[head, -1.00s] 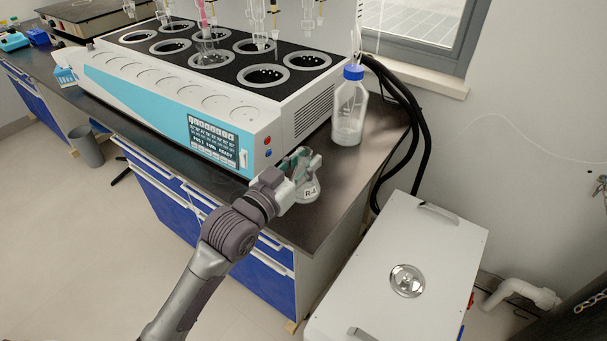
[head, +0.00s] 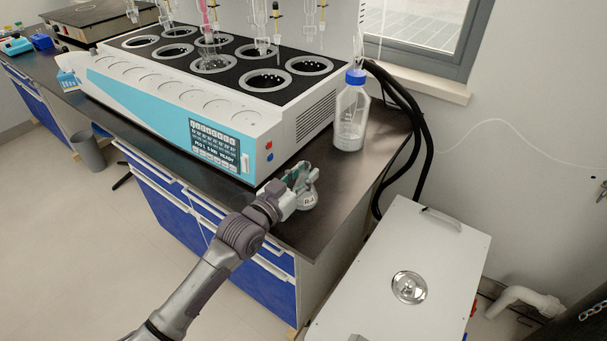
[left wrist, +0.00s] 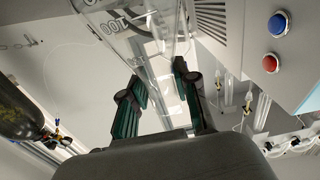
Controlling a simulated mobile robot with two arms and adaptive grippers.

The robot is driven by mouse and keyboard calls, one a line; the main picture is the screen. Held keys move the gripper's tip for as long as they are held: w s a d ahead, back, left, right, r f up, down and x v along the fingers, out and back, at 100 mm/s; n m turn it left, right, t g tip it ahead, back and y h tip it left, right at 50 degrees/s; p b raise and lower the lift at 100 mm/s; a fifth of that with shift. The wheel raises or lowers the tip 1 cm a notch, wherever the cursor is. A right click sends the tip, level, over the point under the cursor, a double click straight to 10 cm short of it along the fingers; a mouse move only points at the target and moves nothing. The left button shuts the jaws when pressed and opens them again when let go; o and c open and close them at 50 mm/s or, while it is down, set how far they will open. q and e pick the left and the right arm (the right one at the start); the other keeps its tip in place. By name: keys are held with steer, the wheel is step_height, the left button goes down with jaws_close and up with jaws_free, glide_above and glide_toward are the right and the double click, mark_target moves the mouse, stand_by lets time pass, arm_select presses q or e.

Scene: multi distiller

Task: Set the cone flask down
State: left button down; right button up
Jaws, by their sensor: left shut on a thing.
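The cone flask (head: 308,201) is clear glass with a white label on its lower body. It is at the front right corner of the dark bench top (head: 340,188), in front of the distiller. My left gripper (head: 300,178) is shut on the flask's upper part, with green-padded fingers on either side. In the left wrist view the clear flask (left wrist: 135,28) shows with volume markings, between and beyond the gripper fingers (left wrist: 165,98). I cannot tell whether its base touches the bench. My right gripper is not in view.
The blue and white distiller (head: 165,95) fills the bench behind. A blue-capped bottle (head: 351,118) stands at its right, near black hoses (head: 415,130). A white box unit (head: 410,250) stands beyond the bench's right edge. Bare bench lies right of the flask.

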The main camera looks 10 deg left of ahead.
arm_select(q)
steer(key=c, duration=0.9)
jaws_free()
steer(key=shift+f, duration=0.1)
steer(key=shift+o, duration=0.2)
steer(key=v, duration=1.2)
